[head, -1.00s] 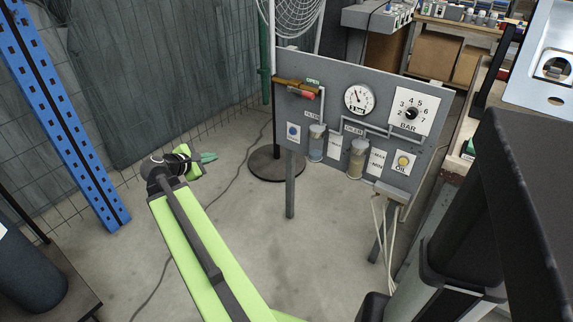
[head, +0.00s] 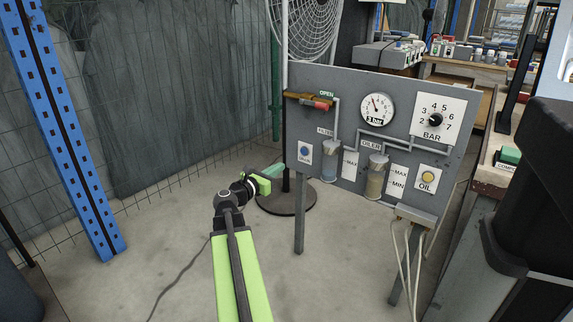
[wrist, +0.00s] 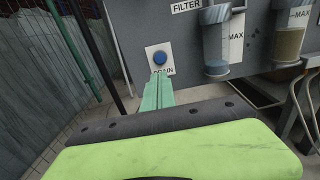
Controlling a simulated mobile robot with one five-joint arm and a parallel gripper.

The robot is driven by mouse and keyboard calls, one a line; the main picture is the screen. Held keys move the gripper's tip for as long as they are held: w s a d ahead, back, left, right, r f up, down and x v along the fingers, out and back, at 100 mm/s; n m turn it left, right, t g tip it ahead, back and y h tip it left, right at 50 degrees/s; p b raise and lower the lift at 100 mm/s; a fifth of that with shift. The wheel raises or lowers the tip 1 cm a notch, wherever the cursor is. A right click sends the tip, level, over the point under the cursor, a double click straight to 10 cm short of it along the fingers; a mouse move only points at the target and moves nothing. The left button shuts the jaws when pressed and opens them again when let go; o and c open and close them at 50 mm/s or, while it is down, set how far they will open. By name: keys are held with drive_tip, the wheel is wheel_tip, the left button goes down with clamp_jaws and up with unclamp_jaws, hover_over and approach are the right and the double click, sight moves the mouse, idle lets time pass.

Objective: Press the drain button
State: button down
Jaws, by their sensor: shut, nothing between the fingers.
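The drain button is a round blue button (head: 305,150) on a white plate at the lower left of the grey panel (head: 350,85). In the wrist view the blue button (wrist: 160,58) sits just above the fingertips, with the word DRAIN partly covered below it. My gripper (head: 278,168) has green fingers, shut and empty, pointing at the panel from its left. In the wrist view the shut fingertips (wrist: 158,76) overlap the lower part of the plate. I cannot tell whether they touch it; in the head view they look a little short of it.
The panel also carries a filter bowl (head: 329,162), an oiler bowl (head: 376,178), a yellow oil button (head: 428,178), a gauge (head: 377,108) and a red-tipped lever (head: 320,105). A fan stand base (head: 285,203) is behind my gripper. A blue rack post (head: 70,140) stands left.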

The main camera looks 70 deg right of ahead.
drive_tip(key=x, duration=1.2)
drive_tip(key=shift+d, duration=0.3)
drive_tip(key=shift+x, duration=1)
drive_tip(key=shift+s+r, duration=0.15)
drive_tip(key=shift+r, duration=0.05)
approach(303, 151)
drive_tip(key=v, duration=0.6)
